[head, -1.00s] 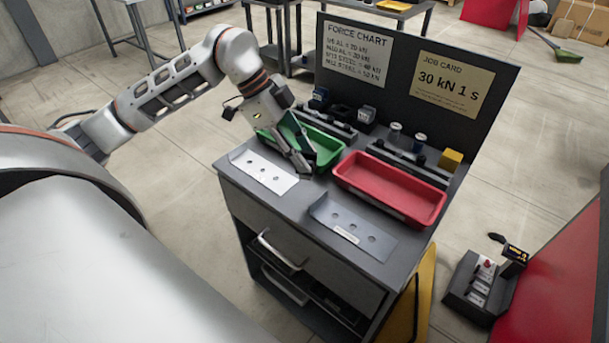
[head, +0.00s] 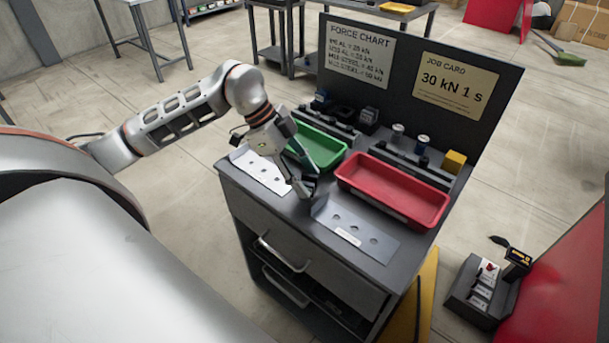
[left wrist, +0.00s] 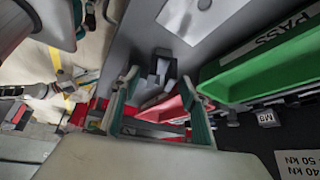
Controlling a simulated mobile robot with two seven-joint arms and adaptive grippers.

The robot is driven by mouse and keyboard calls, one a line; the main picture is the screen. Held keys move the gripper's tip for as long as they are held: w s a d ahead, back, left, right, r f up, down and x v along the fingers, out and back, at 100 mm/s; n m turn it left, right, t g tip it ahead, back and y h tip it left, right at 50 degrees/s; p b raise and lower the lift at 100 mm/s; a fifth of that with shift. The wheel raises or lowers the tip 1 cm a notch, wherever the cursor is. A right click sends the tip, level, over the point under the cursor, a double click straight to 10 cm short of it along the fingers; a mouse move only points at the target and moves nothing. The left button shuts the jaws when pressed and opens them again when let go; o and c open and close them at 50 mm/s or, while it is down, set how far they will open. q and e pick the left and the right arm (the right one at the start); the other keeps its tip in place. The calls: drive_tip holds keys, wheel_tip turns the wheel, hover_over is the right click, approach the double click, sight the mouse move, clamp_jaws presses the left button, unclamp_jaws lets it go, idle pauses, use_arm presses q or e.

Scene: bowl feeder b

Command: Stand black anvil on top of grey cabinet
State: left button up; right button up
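My left gripper (head: 305,187) is low over the front of the grey cabinet (head: 237,192), between the two flat plates. In the left wrist view a dark block with a lighter groove, apparently the black anvil (left wrist: 160,68), sits between the fingertips of the left gripper (left wrist: 160,82). My right gripper is not recognisable in these views.
A white plate (head: 262,174) lies left of the gripper and a grey plate (head: 358,232) right of it. A green tray (head: 322,148) and a red tray (head: 392,190) stand behind. Small dark blocks, a yellow block (head: 454,162) and an upright panel (head: 398,92) line the back.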

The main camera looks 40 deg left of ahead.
use_arm(q)
drive_tip(key=shift+a+r, duration=0.2)
drive_tip(key=shift+r, duration=0.1)
drive_tip(key=v, duration=1.1)
drive_tip(key=shift+r, duration=0.2)
drive_tip(key=shift+s, duration=0.1)
